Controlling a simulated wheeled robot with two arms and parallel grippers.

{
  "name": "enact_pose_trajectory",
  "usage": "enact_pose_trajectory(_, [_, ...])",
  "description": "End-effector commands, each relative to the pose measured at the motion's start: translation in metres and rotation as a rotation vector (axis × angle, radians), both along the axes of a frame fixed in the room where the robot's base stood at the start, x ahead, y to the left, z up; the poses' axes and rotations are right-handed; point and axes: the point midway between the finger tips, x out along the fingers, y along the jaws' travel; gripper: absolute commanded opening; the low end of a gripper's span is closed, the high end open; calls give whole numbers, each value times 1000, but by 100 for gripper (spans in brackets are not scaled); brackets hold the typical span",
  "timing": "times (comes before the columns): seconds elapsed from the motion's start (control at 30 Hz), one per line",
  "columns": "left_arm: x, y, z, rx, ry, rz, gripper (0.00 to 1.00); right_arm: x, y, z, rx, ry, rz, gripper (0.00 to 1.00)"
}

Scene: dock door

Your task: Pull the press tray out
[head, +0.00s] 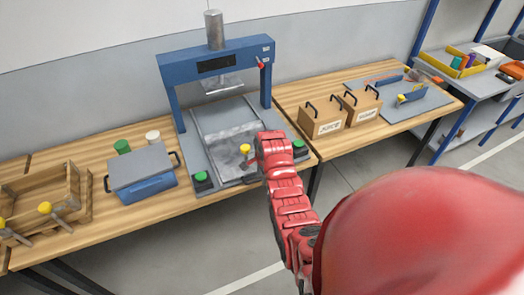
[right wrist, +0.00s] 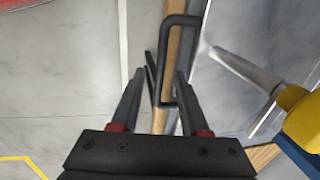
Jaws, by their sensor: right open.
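The press tray (head: 222,146) is a grey metal plate under the blue press frame (head: 168,85) in the head view. Its grey surface also shows at the right of the right wrist view (right wrist: 225,95). A black bar handle (right wrist: 164,45) stands out at its front edge. My right gripper (right wrist: 160,74) is open and empty. In the right wrist view the handle's bar lies between its fingertips; I cannot tell whether they touch. In the head view my red right arm hides the tray's front right part and the handle. My left gripper is not in view.
Green buttons (head: 201,176) flank the tray. A blue bin (head: 145,187) with a grey lid is on the left, wooden boxes (head: 322,118) on the right. The floor in front is clear.

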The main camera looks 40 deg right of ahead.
Motion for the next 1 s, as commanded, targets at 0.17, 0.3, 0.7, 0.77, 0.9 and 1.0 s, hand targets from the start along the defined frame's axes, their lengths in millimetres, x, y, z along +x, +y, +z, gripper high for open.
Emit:
enact_pose_trajectory(0.17, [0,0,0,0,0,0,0,0,0,0,0,0,0,45])
enact_pose_trajectory(0.3, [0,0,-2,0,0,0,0,0,0,3,0,0,0,45])
enact_pose_trajectory(0.7, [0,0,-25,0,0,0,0,-10,2,57,-2,-5,0,45])
enact_pose_trajectory(0.77, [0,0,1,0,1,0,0,-13,3,85,-2,-5,0,45])
enact_pose_trajectory(0.9, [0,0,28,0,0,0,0,-19,5,111,1,2,0,45])
enact_pose_trajectory(1.0, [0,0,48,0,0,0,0,-22,5,126,2,3,0,45])
